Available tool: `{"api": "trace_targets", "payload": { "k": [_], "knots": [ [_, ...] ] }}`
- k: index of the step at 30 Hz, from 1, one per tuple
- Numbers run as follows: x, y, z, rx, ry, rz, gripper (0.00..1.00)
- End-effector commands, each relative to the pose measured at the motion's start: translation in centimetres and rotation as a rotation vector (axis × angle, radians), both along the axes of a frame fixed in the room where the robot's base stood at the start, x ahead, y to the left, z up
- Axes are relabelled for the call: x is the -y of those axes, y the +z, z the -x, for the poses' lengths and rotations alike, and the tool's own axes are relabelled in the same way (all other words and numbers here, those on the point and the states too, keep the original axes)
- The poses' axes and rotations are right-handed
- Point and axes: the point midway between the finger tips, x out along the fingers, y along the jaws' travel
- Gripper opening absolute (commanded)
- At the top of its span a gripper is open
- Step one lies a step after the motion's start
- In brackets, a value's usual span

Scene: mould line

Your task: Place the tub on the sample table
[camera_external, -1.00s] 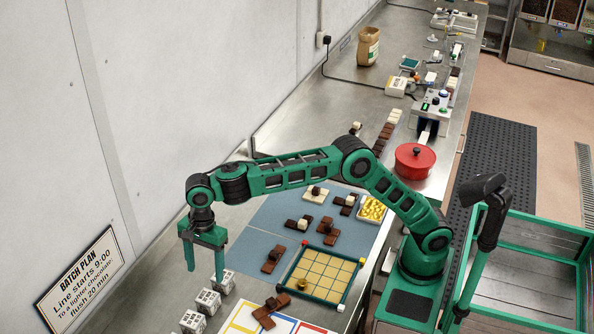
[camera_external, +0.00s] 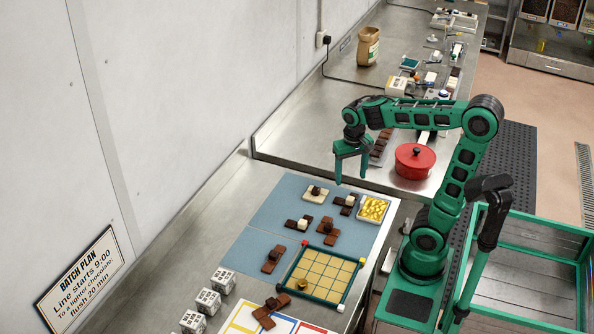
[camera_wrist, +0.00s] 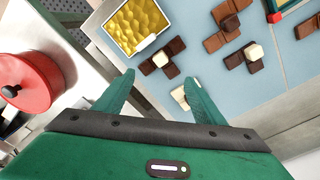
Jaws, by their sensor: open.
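A small white-rimmed tub (camera_external: 370,220) filled with yellow pieces sits at the far right corner of the blue-matted table (camera_external: 290,204). In the wrist view the tub (camera_wrist: 116,41) is at the top, beyond my fingertips, with a white tag on its near edge. My gripper (camera_external: 351,179) is open and empty, pointing down, left of and beyond the tub in the external view. In the wrist view my gripper (camera_wrist: 158,80) has its fingers spread, with nothing between them but the mat edge and chocolate pieces. Which surface is the sample table is not clear.
Chocolate pieces (camera_external: 328,231) stand on the mat near the tub. A gridded tray (camera_external: 324,275) and white printed cubes (camera_external: 209,301) are nearer. A red lidded pot (camera_external: 414,162) stands on the far counter, right of my gripper.

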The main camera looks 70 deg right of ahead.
Motion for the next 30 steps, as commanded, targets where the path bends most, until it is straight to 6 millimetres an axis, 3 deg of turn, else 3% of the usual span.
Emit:
{"api": "trace_targets", "payload": {
  "k": [1,3,6,10,14,23,28,30],
  "knots": [
    [1.3,-1.1,3.1,-0.006,0.026,-0.008,0.64],
    [2.5,-2.6,6.9,-0.015,0.081,-0.021,0.64],
    [3.2,-4.6,11.1,-0.020,0.151,-0.039,0.64],
    [3.2,-6.4,14.4,-0.023,0.212,-0.056,0.64],
    [3.2,-7.0,15.5,-0.023,0.238,-0.063,0.64],
    [3.2,-7.0,15.5,-0.024,0.241,-0.063,0.64],
    [3.2,-7.0,15.5,-0.024,0.241,-0.063,1.00],
    [3.2,-7.4,14.6,-0.035,0.241,-0.064,1.00]
  ]
}}
